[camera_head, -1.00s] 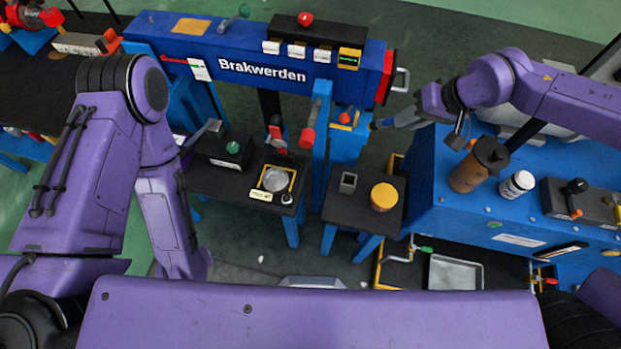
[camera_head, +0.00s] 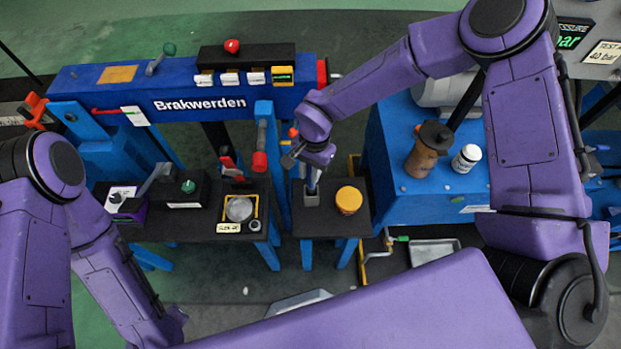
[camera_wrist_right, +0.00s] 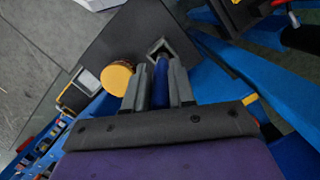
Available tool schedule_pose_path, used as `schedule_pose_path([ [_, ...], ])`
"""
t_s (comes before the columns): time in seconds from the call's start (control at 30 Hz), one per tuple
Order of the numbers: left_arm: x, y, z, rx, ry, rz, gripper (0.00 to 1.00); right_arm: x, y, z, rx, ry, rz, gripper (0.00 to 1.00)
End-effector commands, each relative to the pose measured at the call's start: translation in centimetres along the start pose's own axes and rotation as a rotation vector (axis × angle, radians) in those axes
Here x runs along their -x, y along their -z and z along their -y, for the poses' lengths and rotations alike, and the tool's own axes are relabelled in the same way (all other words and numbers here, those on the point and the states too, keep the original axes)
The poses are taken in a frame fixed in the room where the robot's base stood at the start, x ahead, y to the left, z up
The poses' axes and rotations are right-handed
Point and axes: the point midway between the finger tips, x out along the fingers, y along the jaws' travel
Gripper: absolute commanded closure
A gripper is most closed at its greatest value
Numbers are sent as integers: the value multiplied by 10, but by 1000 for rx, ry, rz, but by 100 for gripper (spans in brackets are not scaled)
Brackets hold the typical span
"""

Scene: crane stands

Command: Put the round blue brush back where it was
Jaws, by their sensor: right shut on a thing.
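The round blue brush (camera_wrist_right: 160,82) is between the two fingers of my right gripper (camera_wrist_right: 159,85), which is shut on it. In the head view the right gripper (camera_head: 314,178) points down over a small grey square holder (camera_head: 311,199) on a small black table (camera_head: 322,226). The holder's dark opening also shows in the wrist view (camera_wrist_right: 160,47), just past the brush's far end. I cannot tell whether the brush's tip is inside the holder or just above it. My left arm is at the lower left, and its gripper is out of view.
A jar with a yellow-orange lid (camera_head: 349,199) stands close to the right of the holder. A black bench with a round metal dish (camera_head: 239,209) is to the left. A blue cabinet with a brown bottle (camera_head: 424,158) and a white bottle (camera_head: 466,158) is to the right.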

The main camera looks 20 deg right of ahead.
Motion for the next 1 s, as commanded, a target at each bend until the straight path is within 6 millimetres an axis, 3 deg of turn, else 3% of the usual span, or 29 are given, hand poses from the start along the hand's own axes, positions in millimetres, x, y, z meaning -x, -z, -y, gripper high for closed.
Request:
schedule_pose_path([
  [0.17, 5, 2, 0, 0, 0, 0, 57, -27, 5, -1, 2, -2, -1, 100],
  [0.5, 2, 1, 0, 0, 0, 0, 57, -33, 6, -1, 2, 0, 0, 100],
  [0.53, 3, 1, 0, 0, 0, 0, 57, -32, 6, -1, 2, 0, -1, 66],
  [0.6, 3, 1, 0, 0, 0, 0, 57, -31, 6, -1, 2, 0, -1, 51],
  [0.87, 4, 2, 0, 0, 0, 0, 57, -30, 6, 0, 3, 0, -1, 51],
  [1.0, 2, 1, 0, 0, 0, 0, 57, -16, 6, 1, 1, 4, -1, 51],
])
